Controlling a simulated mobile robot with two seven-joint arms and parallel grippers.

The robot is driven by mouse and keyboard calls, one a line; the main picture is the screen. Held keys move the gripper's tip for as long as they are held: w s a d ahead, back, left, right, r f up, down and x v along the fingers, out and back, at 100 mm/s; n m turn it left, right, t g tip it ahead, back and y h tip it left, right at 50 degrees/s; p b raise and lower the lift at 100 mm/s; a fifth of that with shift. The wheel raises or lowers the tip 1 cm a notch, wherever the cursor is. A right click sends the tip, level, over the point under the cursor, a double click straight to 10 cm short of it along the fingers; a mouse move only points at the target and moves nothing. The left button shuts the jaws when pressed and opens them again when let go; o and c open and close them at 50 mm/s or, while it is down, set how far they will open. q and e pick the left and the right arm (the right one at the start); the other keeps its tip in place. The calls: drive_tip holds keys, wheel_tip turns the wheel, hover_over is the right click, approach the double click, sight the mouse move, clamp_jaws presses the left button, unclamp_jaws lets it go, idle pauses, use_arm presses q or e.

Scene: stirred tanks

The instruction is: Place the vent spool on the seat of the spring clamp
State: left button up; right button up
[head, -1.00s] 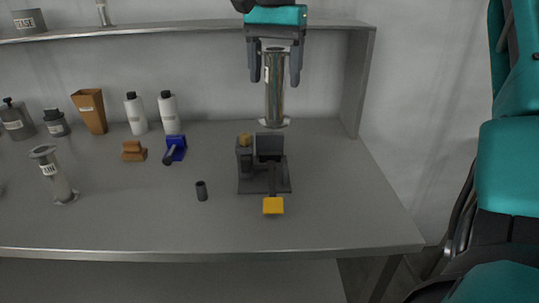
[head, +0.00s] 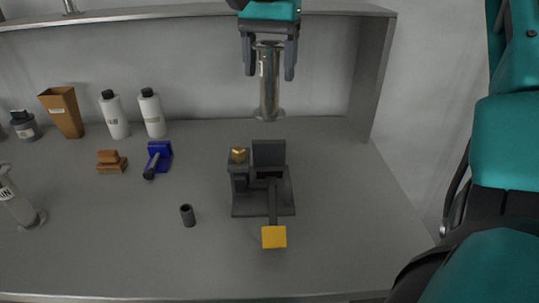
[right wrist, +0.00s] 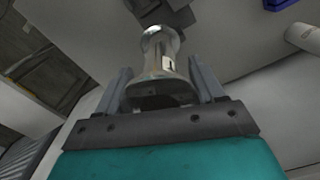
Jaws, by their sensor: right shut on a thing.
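The vent spool (head: 268,88) is a shiny metal tube with a flange at each end and a small label. My right gripper (head: 269,70) is shut on its upper part and holds it upright. In the right wrist view the spool (right wrist: 160,55) stands between the fingers of the right gripper (right wrist: 160,88). The spring clamp (head: 263,205) is a dark grey fixture on the bench with a yellow-ended lever pointing to the front. The spool's lower flange appears above and behind the clamp, apart from it. My left gripper is not in view.
A grey bench (head: 340,230) has free room right of the clamp. A small dark cylinder (head: 188,215), a blue tool (head: 158,158), a brown block (head: 112,162), white bottles (head: 152,112) and another flanged spool (head: 18,203) stand to the left. A shelf (head: 180,14) runs behind.

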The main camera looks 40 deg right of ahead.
wheel_tip(320, 180, down, 13)
drive_tip(key=shift+f+b, duration=0.2)
drive_tip(key=shift+b, duration=0.65)
wheel_tip(320, 180, down, 3)
drive_tip(key=shift+f, duration=0.3)
drive_tip(key=o, duration=1.2)
drive_tip(key=shift+f, duration=0.1)
